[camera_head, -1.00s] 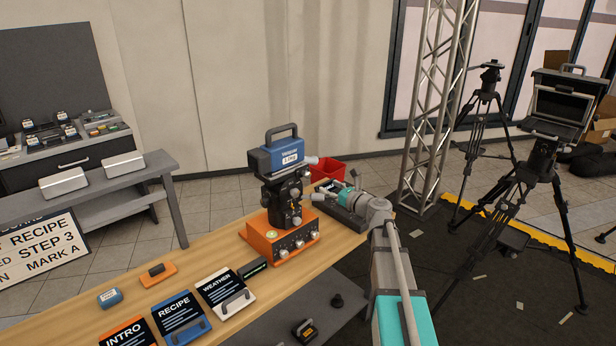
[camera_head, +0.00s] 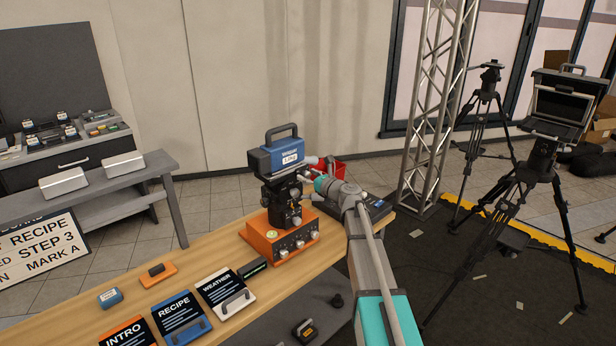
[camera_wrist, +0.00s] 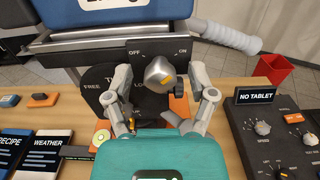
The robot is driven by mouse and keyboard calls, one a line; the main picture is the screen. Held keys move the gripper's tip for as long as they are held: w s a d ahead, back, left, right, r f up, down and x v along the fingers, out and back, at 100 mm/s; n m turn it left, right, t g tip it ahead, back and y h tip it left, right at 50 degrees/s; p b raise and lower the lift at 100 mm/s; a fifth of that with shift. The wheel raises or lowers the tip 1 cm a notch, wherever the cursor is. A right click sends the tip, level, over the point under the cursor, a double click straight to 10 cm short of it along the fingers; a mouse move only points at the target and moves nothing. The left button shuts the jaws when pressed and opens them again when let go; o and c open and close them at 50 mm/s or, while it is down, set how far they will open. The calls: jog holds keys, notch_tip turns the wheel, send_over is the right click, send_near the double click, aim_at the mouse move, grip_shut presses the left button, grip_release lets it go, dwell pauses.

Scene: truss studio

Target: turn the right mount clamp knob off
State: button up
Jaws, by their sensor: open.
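The knob's exact setting is unclear. In the head view my gripper (camera_head: 308,181) is at the right side of the mount under the blue camera (camera_head: 282,156); the knob is not clear there.
A plate lettered FREE (camera_wrist: 90,86) lies behind the left finger. A grey handle (camera_wrist: 230,35) sticks out above right. An orange control box (camera_head: 282,236) stands under the mount. A dark panel (camera_wrist: 282,140) is on the right, a red bin (camera_wrist: 275,68) behind. Title cards (camera_head: 180,317) lie front left.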

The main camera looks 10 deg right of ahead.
grip_shut()
dwell(0.3)
